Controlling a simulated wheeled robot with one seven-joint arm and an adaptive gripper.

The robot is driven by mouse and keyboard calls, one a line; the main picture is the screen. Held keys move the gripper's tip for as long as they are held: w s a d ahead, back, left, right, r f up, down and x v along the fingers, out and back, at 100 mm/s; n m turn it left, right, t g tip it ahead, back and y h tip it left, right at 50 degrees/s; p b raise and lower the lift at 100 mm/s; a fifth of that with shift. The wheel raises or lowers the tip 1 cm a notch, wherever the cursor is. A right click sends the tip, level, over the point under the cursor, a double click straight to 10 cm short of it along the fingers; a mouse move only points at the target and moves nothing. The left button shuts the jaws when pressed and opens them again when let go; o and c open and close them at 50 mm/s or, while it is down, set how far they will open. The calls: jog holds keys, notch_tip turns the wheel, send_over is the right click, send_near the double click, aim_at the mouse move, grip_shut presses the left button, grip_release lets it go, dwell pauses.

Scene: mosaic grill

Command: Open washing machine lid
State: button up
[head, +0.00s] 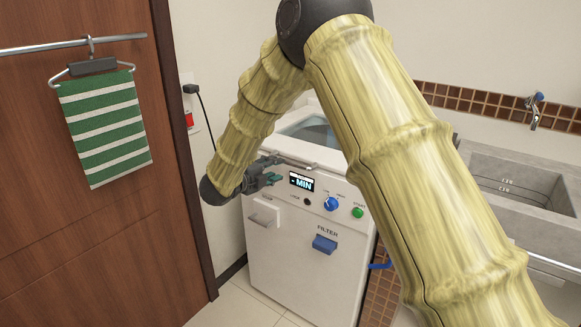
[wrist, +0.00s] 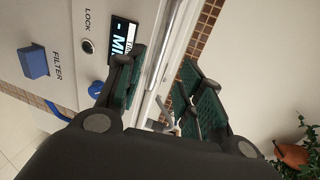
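The white washing machine (head: 305,250) stands against the wall, partly hidden behind my arm. Its lid (head: 306,131), with a bluish window, looks shut and flat on top. A light metal bar handle (head: 290,160) runs along the lid's front edge. My gripper (head: 267,174) is at the top front edge, left of the display. In the wrist view my gripper (wrist: 160,75) is open, with one dark green finger on each side of the handle (wrist: 165,50). The bar shows between the fingers with gaps; I cannot tell if either finger touches it.
The machine's front has a display (head: 301,182), a blue knob (head: 331,204), a green button (head: 357,212) and a blue filter latch (head: 324,244). A stone sink (head: 510,165) is at right. A wooden door (head: 80,220) with a hanging striped towel (head: 104,128) is at left.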

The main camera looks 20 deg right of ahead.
aim_at(289, 163)
jog(key=x, duration=0.9)
jog(key=shift+w+d+f+p, duration=0.1)
jog(key=shift+w+d+p, duration=0.15)
jog(key=shift+d+p, duration=0.1)
jog(key=shift+c, duration=0.2)
grip_shut()
